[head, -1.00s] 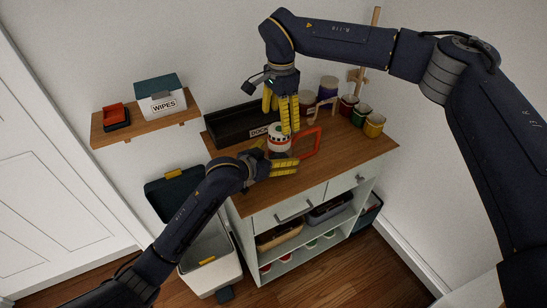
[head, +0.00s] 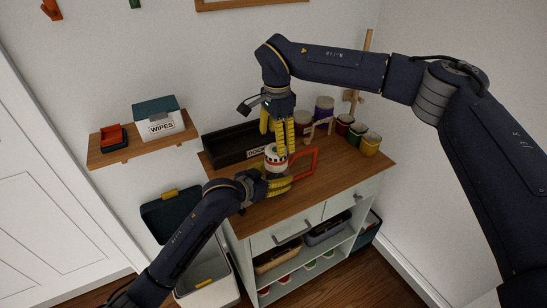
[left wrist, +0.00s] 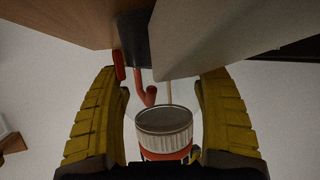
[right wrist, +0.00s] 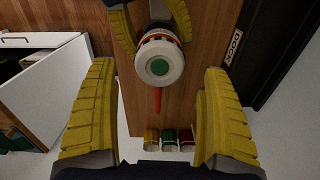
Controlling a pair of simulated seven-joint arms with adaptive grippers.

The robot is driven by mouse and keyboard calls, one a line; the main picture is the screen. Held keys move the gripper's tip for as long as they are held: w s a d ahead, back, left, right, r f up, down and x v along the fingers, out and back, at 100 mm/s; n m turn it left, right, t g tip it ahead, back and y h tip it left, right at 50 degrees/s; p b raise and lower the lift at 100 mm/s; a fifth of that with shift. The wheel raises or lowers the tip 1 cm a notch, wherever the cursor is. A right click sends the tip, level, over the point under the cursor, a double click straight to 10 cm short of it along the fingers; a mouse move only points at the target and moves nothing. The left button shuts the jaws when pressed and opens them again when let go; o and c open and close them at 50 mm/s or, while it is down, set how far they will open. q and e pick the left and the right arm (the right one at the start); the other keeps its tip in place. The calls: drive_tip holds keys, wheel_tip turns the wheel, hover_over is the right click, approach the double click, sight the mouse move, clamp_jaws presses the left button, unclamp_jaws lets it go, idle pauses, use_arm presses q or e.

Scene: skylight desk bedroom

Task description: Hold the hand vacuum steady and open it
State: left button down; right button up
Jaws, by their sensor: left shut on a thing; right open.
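The hand vacuum (head: 275,157), a short white cylinder with red bands and a red loop handle (head: 303,161), stands on the wooden cabinet top. My left gripper (head: 279,182) is shut on it low from the front. In the left wrist view its round end (left wrist: 164,122) and red handle show between the yellow fingers. My right gripper (head: 277,142) is open directly above the vacuum, fingers pointing down. In the right wrist view the vacuum's top with a green disc (right wrist: 159,67) lies beyond and between the open fingertips, with the left fingers on either side of it.
A black tray labelled DOCK (head: 228,147) lies behind the vacuum. Several coloured cups, including a yellow one (head: 370,145), and a pale wooden rack stand at the right rear. A wall shelf (head: 110,152) holds a WIPES box (head: 160,125). The cabinet's front top (head: 335,185) is clear.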

drive_tip(key=m, duration=1.5)
drive_tip(key=shift+m, duration=0.4)
drive_tip(key=m, duration=0.3)
use_arm(q)
drive_tip(key=shift+r, duration=0.1)
use_arm(e)
drive_tip(key=m, duration=0.4)
drive_tip(key=shift+r+m, duration=0.1)
drive_tip(key=shift+m, duration=0.2)
drive_tip(key=m, duration=0.7)
drive_tip(key=shift+f+m, duration=0.3)
drive_tip(key=shift+f, duration=3.7)
